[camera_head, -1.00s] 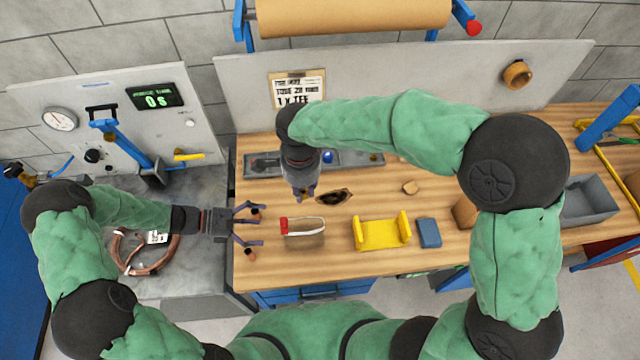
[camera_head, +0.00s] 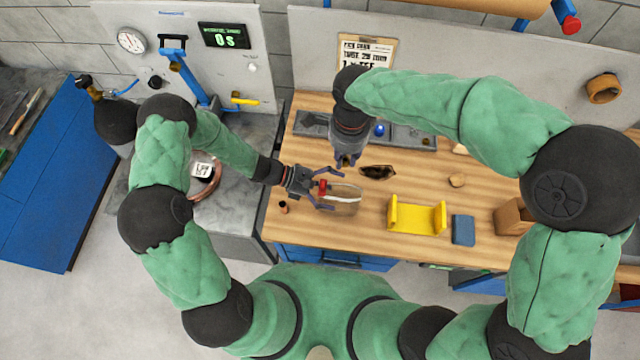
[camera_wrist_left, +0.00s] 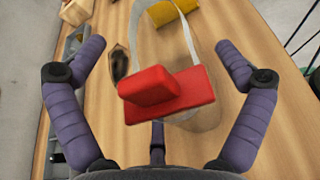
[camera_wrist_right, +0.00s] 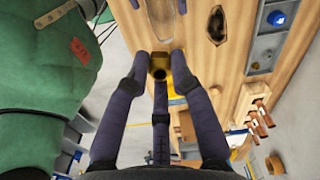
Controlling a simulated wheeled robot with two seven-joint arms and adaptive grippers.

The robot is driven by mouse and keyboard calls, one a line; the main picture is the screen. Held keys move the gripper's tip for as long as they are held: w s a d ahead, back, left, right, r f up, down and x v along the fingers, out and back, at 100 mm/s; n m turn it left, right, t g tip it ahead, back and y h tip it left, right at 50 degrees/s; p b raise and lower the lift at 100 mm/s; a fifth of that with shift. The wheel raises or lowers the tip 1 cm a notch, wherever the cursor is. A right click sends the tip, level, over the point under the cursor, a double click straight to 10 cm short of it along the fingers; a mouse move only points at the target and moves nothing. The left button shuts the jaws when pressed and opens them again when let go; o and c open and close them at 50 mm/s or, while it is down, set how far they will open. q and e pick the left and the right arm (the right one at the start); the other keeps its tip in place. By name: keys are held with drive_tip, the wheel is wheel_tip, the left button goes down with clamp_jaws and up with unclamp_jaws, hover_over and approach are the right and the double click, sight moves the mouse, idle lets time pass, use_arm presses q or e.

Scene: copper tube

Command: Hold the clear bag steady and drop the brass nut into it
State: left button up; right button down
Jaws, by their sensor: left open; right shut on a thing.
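The clear bag (camera_head: 345,198) lies on the wooden bench with a red clip (camera_head: 322,188) at its left end and a pale rim. My left gripper (camera_head: 328,188) is open, with its fingers on either side of the red clip end. In the left wrist view the clip (camera_wrist_left: 165,92) is between the spread fingers, with a gap on each side. My right gripper (camera_head: 346,162) is above the bench, just behind the bag. In the right wrist view its fingertips are shut on the brass nut (camera_wrist_right: 158,66). The bag (camera_wrist_right: 162,22) shows beyond them.
A dark brown-edged piece (camera_head: 378,172) lies right of my right gripper. A yellow cradle (camera_head: 417,217) and a blue block (camera_head: 463,230) stand right of the bag. A grey parts tray (camera_head: 410,137) lies behind. A small copper-coloured piece (camera_head: 283,207) is near the bench's left edge.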

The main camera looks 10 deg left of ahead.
use_arm(q)
drive_tip(key=shift+d+f, duration=0.25)
drive_tip(key=shift+d, duration=0.4)
drive_tip(key=c, duration=1.2)
drive_tip(key=shift+c, duration=0.3)
use_arm(e)
wheel_tip(320, 180, down, 13)
idle(0.5)
drive_tip(key=c, duration=1)
unclamp_jaws()
drive_tip(key=shift+r, duration=0.1)
use_arm(q)
drive_tip(key=shift+s, duration=0.1)
use_arm(e)
wheel_tip(320, 180, up, 12)
drive_tip(key=shift+f, duration=0.1)
